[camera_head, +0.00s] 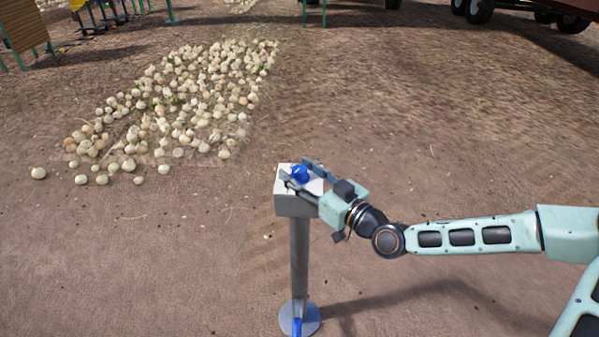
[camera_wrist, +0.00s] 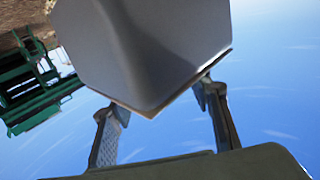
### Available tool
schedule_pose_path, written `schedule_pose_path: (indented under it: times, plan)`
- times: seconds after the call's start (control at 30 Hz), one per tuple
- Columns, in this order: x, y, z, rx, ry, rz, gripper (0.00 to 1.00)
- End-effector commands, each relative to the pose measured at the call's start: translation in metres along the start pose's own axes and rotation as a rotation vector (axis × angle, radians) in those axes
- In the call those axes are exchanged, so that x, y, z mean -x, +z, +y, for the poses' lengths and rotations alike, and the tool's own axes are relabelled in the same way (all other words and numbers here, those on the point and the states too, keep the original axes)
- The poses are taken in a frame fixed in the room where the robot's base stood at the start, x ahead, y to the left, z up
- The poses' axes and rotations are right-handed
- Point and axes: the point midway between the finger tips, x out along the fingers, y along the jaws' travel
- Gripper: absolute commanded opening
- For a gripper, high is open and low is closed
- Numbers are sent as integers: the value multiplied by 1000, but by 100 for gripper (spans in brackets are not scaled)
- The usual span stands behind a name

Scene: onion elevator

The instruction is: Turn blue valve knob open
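The blue valve knob (camera_head: 300,172) sits on top of a pale box (camera_head: 293,207) on a grey post (camera_head: 299,255). My gripper (camera_head: 296,170) reaches in from the right, with its fingers spread on either side of the knob. I cannot tell whether either finger touches it. In the wrist view, the fingers stand wide apart at the lower left and right, and the grey box (camera_wrist: 145,50) fills the space beyond them. The knob is not visible there.
A bed of pale onions (camera_head: 190,105) lies on the soil at the upper left. The post stands on a round base (camera_head: 299,319). Bare soil surrounds the post. Green machinery (camera_wrist: 35,85) shows at the left in the wrist view. Vehicle wheels (camera_head: 479,10) stand at the far top right.

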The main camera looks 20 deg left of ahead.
Motion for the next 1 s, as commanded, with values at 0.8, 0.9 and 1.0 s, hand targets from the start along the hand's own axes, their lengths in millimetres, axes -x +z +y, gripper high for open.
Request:
schedule_pose_path:
  times: [0.8,0.9,1.0]
  plan:
    - [0,0,-2,1,74,-3,3]
    - [0,0,-3,2,125,-4,3]
    - [0,1,-4,2,190,-5,3]
